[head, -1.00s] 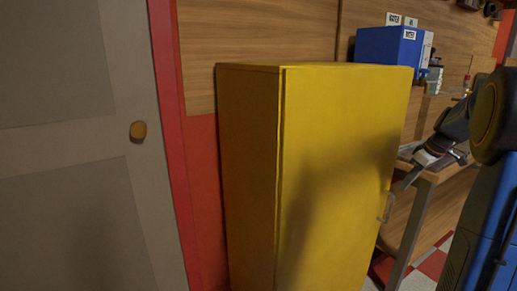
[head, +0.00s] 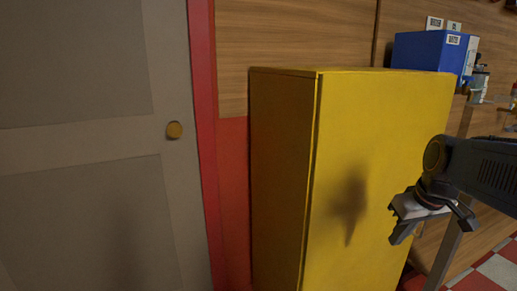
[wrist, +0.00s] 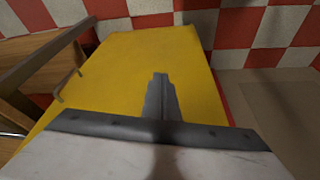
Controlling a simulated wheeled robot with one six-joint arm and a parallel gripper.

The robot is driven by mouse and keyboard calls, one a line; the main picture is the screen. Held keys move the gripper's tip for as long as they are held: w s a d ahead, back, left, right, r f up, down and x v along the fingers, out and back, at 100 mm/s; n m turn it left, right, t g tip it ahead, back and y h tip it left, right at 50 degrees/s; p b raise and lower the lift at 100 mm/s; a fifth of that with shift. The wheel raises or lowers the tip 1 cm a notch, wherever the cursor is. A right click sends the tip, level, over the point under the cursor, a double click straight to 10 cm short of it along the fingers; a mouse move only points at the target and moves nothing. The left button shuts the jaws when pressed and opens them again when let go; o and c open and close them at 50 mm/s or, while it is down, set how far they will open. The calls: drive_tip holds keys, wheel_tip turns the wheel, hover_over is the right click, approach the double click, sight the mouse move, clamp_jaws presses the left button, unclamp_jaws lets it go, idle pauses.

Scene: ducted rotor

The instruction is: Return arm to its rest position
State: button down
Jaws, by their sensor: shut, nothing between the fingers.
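My gripper (head: 428,222) is at the right of the head view, at the end of my dark arm, in front of the right part of the yellow cabinet (head: 375,150). It is shut with nothing between its fingers. In the wrist view the gripper (wrist: 161,82) shows its fingers together, pointing towards the yellow cabinet (wrist: 120,75). A gap seems to lie between the fingers and the cabinet face. The cabinet door is closed, and the shadow of my arm falls on it.
A wooden bench (wrist: 30,70) is beside the cabinet. Red and white checks (head: 495,270) show at the lower right.

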drive_tip(key=s+a+f+m, duration=0.1)
drive_tip(key=s+a+f, duration=0.1)
drive_tip(key=s, duration=0.4)
drive_tip(key=s+a+f+t, duration=0.1)
drive_tip(key=s+a+f, duration=0.2)
drive_tip(key=s, duration=0.3)
drive_tip(key=shift+s+a+f+m, duration=0.35)
drive_tip(key=shift+s+f+m, duration=0.05)
drive_tip(key=shift+f, duration=0.25)
idle(1.1)
